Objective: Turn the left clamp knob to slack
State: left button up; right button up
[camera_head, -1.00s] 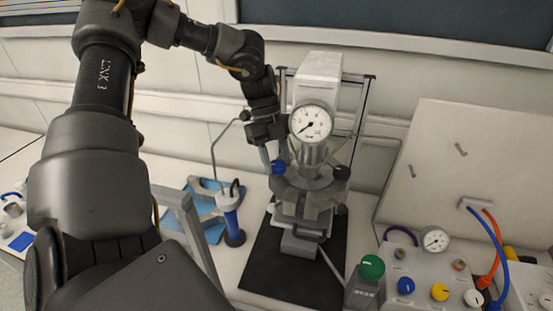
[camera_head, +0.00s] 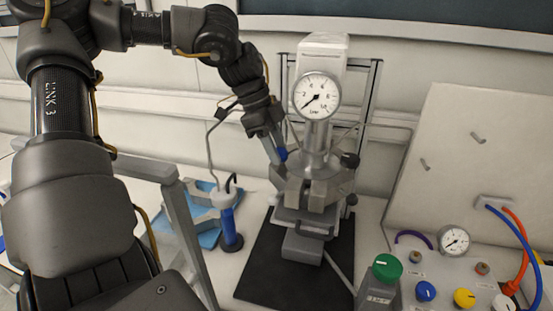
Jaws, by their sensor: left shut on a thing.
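The pressure reactor (camera_head: 313,185) stands on a black mat, with a white gauge (camera_head: 317,95) on top. A dark right clamp knob (camera_head: 350,160) sits on the reactor's other side and is untouched. My right gripper is not in view.
A sloped board (camera_head: 470,165) is behind the panel.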

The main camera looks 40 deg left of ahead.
pick_arm(q)
jog(key=n+t+y+b, duration=0.1)
jog(key=n+b, duration=0.3)
jog(key=shift+f, duration=0.15)
jog(key=shift+d+n+t+b, duration=0.1)
jog(key=shift+n+t+b, duration=0.2)
jog(key=shift+n+b, duration=0.4)
jog(key=shift+r, duration=0.2)
jog(key=o, duration=1)
jog(key=shift+c, duration=0.2)
jog(key=v, duration=1)
jog(key=shift+s+r+b, duration=0.2)
jog(key=shift+r+b, duration=0.1)
jog(key=shift+r, duration=0.1)
